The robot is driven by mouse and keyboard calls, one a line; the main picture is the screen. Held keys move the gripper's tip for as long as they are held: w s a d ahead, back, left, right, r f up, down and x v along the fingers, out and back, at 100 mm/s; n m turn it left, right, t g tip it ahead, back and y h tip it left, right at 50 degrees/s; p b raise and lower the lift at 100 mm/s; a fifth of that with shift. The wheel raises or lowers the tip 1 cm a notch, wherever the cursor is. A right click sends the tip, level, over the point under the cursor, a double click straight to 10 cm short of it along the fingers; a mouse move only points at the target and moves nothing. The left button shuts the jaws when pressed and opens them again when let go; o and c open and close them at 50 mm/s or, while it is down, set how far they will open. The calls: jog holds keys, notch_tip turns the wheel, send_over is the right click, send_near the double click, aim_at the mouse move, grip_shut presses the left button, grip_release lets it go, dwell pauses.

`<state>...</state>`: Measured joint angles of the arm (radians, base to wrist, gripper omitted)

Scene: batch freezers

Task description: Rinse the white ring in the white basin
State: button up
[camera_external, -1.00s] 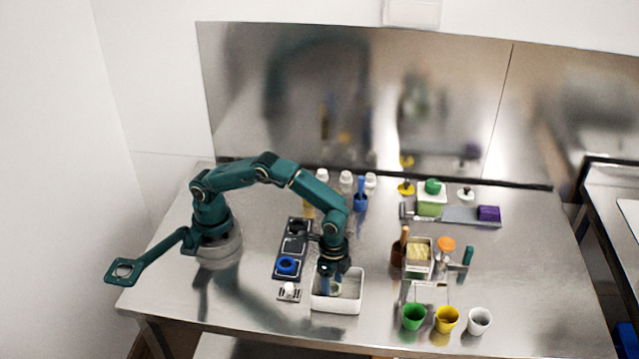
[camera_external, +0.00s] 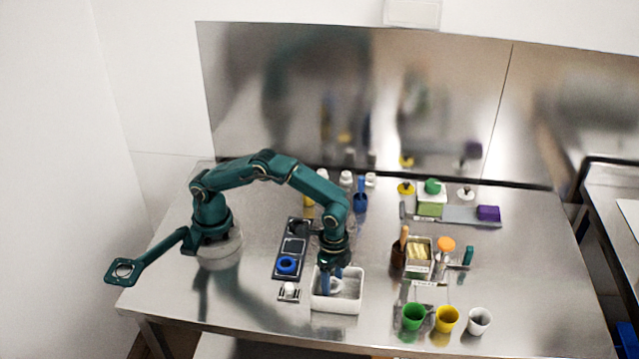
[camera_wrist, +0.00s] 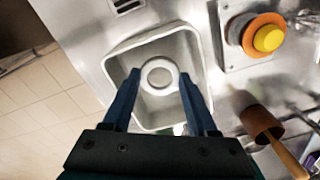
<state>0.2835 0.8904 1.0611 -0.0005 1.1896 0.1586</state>
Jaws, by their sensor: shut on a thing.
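The white ring (camera_wrist: 160,76) lies between the two blue fingers of my gripper (camera_wrist: 160,80) in the wrist view, and the fingers are shut on it. The ring is low inside the white basin (camera_wrist: 191,30), within its walls. In the external view my gripper (camera_external: 331,279) points down into the basin (camera_external: 336,305), and the pale ring (camera_external: 337,284) shows partly beside the fingers. I cannot tell whether the ring touches the basin floor.
Right are a brown pot (camera_external: 398,262), a tin (camera_external: 418,268) and green (camera_external: 413,316), yellow (camera_external: 447,319) and white (camera_external: 479,320) cups.

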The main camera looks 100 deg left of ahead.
jog(key=shift+r, duration=3)
jog(key=shift+r, duration=2)
